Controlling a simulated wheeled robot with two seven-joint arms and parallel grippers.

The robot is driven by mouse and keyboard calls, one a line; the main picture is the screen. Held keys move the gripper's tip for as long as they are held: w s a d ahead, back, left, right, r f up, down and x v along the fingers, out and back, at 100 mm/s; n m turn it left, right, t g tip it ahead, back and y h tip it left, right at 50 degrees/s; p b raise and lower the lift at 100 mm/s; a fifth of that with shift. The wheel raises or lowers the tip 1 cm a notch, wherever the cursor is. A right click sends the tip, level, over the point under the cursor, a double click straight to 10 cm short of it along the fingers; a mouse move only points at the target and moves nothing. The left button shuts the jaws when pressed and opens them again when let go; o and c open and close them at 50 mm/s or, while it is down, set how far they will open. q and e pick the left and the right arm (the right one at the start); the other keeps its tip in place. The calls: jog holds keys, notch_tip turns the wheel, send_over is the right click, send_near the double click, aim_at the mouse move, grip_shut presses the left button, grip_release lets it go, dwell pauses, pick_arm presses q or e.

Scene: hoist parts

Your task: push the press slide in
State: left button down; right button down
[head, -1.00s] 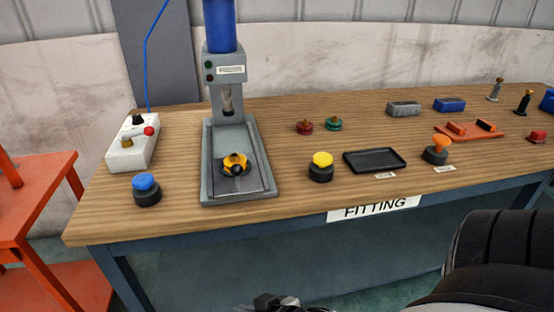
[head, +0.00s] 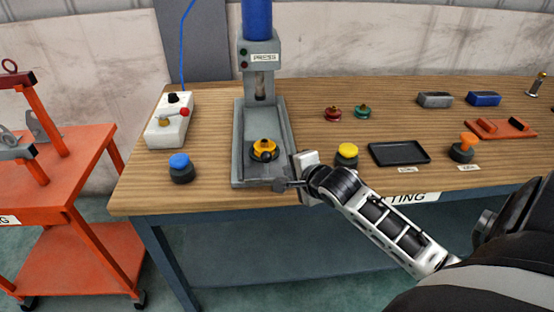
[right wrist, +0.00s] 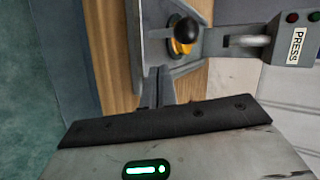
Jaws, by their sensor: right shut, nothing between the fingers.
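The grey press (head: 258,60) stands at the back of the bench, with its ram above a long grey base (head: 240,165). On the front part of the base sits the press slide, a yellow round piece with a black knob (head: 264,150), forward of the ram. In the right wrist view the black knob (right wrist: 187,30) and yellow piece show beyond the fingers. My right gripper (head: 281,186) is shut and empty at the front edge of the base, just in front of the slide and apart from the knob. The fingers also show in the right wrist view (right wrist: 158,86). My left gripper is not in view.
A blue button (head: 181,168) and a white control box (head: 169,122) stand left of the press. A yellow button (head: 346,155) and a black tray (head: 398,153) are to the right. An orange cart (head: 75,165) stands left of the bench.

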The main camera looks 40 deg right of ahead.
aim_at(277, 167)
jog(key=w, duration=0.2)
jog(key=w+f, duration=0.1)
jog(key=w, duration=0.1)
jog(key=w+d+f, duration=0.1)
jog(key=w, duration=0.2)
jog(key=shift+d, duration=0.1)
